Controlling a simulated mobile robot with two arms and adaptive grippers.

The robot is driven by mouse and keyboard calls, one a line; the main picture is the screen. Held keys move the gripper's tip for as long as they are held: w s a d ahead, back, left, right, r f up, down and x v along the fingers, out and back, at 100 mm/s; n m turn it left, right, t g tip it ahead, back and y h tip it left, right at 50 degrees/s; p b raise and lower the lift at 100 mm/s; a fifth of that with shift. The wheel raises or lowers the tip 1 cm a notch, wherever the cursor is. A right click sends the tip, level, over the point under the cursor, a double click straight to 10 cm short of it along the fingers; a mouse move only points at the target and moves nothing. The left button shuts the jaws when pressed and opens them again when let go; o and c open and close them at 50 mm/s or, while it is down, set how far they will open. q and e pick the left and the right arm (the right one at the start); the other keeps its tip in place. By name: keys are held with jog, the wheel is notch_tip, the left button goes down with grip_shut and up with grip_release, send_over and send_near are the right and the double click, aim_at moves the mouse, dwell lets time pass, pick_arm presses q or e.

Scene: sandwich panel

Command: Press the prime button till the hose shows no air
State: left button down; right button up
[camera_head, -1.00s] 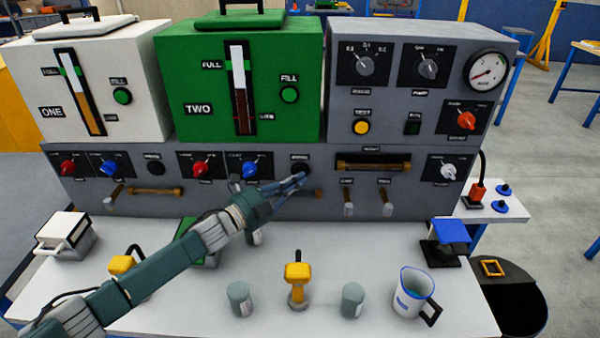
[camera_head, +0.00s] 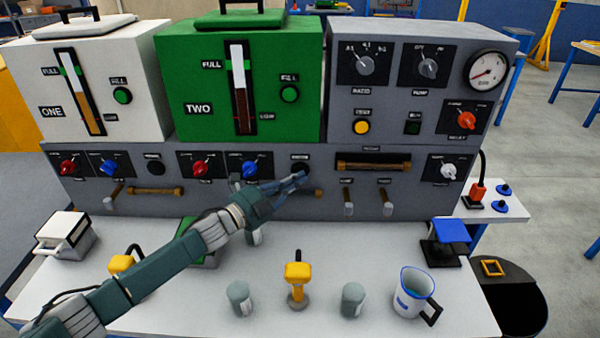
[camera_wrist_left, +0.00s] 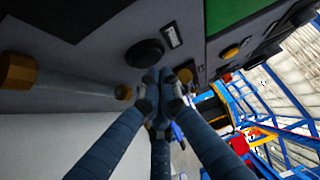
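A round black button (camera_head: 300,168), taken as the prime button, is on the grey panel below green tank TWO (camera_head: 190,85). It also shows in the left wrist view (camera_wrist_left: 145,53). My left gripper (camera_head: 302,178) has its fingers drawn together with nothing visible between them. Its tips (camera_wrist_left: 160,82) are just below the button; I cannot tell whether they touch the panel. A pale see-through hose (camera_wrist_left: 75,82) runs between two brass fittings in the left wrist view. In the head view my gripper covers most of it. No amber fill shows in it. My right gripper is out of view.
Tank ONE's hose (camera_head: 155,191) looks amber along its length. Knobs (camera_head: 250,168) sit left of the button; small levers (camera_head: 348,208) hang to the right. Cups (camera_head: 240,298), a yellow-handled tool (camera_head: 297,280) and a jug (camera_head: 412,293) stand on the bench below.

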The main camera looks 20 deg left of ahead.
pick_arm(q)
jog(key=shift+w, duration=0.3)
jog(key=shift+w+a, duration=0.2)
jog(key=shift+w, duration=0.15)
dwell(0.6)
jog(key=shift+s, duration=0.15)
jog(key=shift+s+d, duration=0.2)
jog(key=shift+s, duration=0.4)
jog(key=s, duration=0.1)
jog(key=s+d+p, duration=0.1)
jog(key=s, duration=0.1)
jog(key=s+p, duration=0.1)
jog(key=shift+s+d, duration=0.25)
jog(key=shift+s, duration=0.15)
dwell(2.6)
